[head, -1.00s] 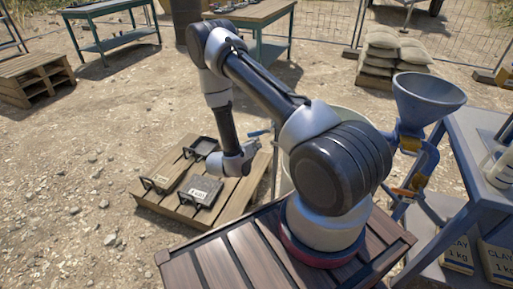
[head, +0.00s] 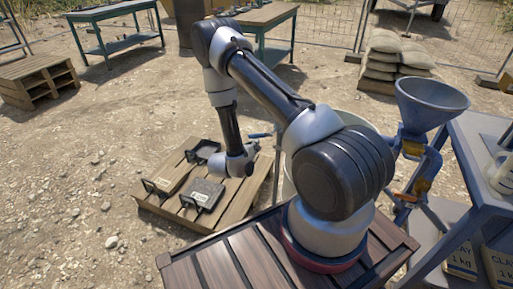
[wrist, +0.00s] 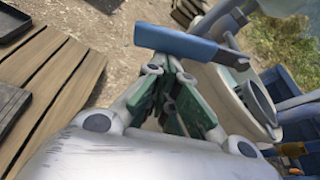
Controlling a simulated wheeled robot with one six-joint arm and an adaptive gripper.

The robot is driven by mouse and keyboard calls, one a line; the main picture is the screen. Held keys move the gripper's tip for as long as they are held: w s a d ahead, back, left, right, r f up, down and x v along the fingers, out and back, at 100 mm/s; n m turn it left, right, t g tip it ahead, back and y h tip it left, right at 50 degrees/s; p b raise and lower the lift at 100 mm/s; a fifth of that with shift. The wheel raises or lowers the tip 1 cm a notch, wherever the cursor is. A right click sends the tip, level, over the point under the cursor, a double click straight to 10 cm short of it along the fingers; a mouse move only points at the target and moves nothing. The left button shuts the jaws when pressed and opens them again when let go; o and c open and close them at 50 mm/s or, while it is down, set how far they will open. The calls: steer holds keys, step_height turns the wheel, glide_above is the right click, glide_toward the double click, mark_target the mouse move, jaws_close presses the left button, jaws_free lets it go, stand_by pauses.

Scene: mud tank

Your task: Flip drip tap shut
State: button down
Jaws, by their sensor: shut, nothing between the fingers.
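The tap's blue lever (wrist: 185,45) lies across the top middle of the wrist view, just beyond my fingertips. In the head view it is a small blue bar (head: 260,135) beside the pale tank (head: 288,178), which is mostly behind my arm. My gripper (wrist: 170,68) is shut and empty, with its green-padded fingers together. Its tips are close below the lever in the wrist view; I cannot tell whether they touch it. In the head view my gripper (head: 251,148) is just below and left of the lever. The tap's body is not clear.
A low pallet (head: 235,204) with black trays (head: 203,192) lies under my gripper. A blue-grey funnel (head: 430,103) on a stand and a blue-grey table (head: 470,175) are at right.

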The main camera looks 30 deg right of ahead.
steer(key=shift+w+a+r+m+t+y, duration=0.25)
steer(key=shift+w+r+m, duration=0.1)
steer(key=shift+r+m, duration=0.2)
steer(key=shift+w+a+r+m+t+y, duration=0.2)
steer(key=shift+w+r+m+t+y, duration=0.1)
steer(key=shift+r+m, duration=0.25)
steer(key=shift+r, duration=0.15)
